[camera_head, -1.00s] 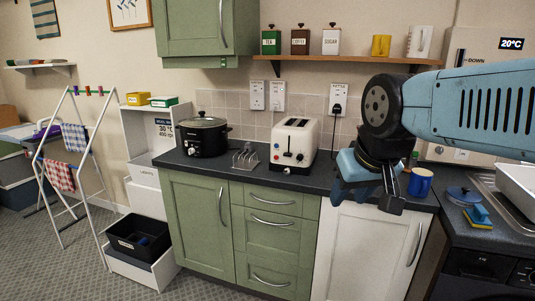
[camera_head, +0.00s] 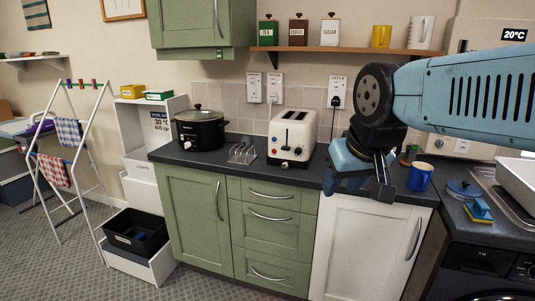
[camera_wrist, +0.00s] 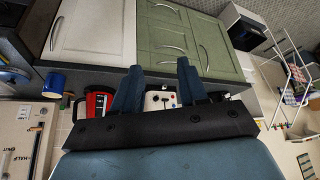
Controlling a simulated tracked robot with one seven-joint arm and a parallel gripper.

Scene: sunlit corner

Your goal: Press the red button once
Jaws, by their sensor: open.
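The cream toaster (camera_head: 291,133) stands on the dark counter against the tiled wall. Its front face carries small controls, among them a small red spot (camera_head: 298,151) that looks like the red button. The toaster also shows in the wrist view (camera_wrist: 158,100), partly hidden behind my fingers, with its controls too small there to tell apart clearly. My gripper (camera_head: 378,178) is to the right of the toaster, apart from it, over the front part of the counter. In the wrist view my gripper's two fingers (camera_wrist: 160,68) stand apart with nothing between them.
A red kettle (camera_wrist: 98,103) shows in the wrist view beside the toaster; my arm hides it in the head view. A toast rack (camera_head: 242,152) and a black slow cooker (camera_head: 200,130) stand left of the toaster. A blue mug (camera_head: 420,177) is right of my gripper.

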